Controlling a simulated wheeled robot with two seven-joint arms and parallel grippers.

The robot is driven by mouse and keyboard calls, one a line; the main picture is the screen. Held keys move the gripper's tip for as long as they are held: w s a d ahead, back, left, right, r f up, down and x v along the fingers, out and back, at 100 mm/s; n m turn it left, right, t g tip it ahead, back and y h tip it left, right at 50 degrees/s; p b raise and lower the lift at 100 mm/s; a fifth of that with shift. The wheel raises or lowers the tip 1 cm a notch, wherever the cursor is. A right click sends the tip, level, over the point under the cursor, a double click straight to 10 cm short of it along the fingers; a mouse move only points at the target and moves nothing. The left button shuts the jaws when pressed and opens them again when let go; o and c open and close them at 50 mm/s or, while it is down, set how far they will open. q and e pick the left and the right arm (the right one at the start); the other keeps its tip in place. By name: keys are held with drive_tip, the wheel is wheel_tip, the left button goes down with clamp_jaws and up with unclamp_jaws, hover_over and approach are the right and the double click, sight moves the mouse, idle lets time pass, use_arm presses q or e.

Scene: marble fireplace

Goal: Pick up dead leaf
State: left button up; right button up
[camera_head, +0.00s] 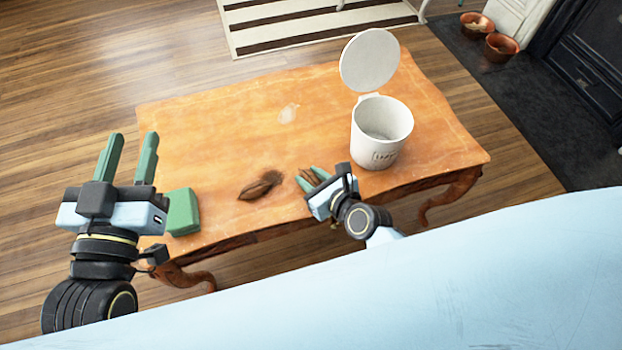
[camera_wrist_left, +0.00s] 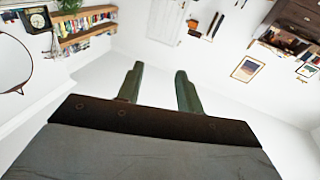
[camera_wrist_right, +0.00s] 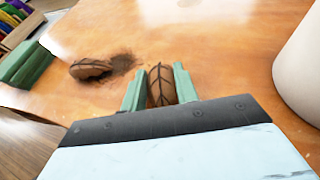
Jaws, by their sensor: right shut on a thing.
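A brown dead leaf (camera_wrist_right: 161,86) with dark veins is between the fingers of my right gripper (camera_wrist_right: 160,88), which is shut on it. In the head view this leaf (camera_head: 309,176) shows at the right gripper's fingertips (camera_head: 313,178), at the table's near side. Another brown dead leaf (camera_head: 260,186) lies on the table to the left, beside a dark smudge; it also shows in the right wrist view (camera_wrist_right: 92,69). My left gripper (camera_head: 128,150) is open and empty, raised at the table's left end. Its fingers (camera_wrist_left: 157,82) stand apart in the left wrist view.
A white bin (camera_head: 381,135) with its round lid (camera_head: 369,60) raised stands on the wooden table (camera_head: 220,130), right of the right gripper. A green block (camera_head: 183,212) sits at the table's near left corner. The table's middle is mostly clear.

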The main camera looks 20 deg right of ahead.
sight(311, 178)
idle(0.4)
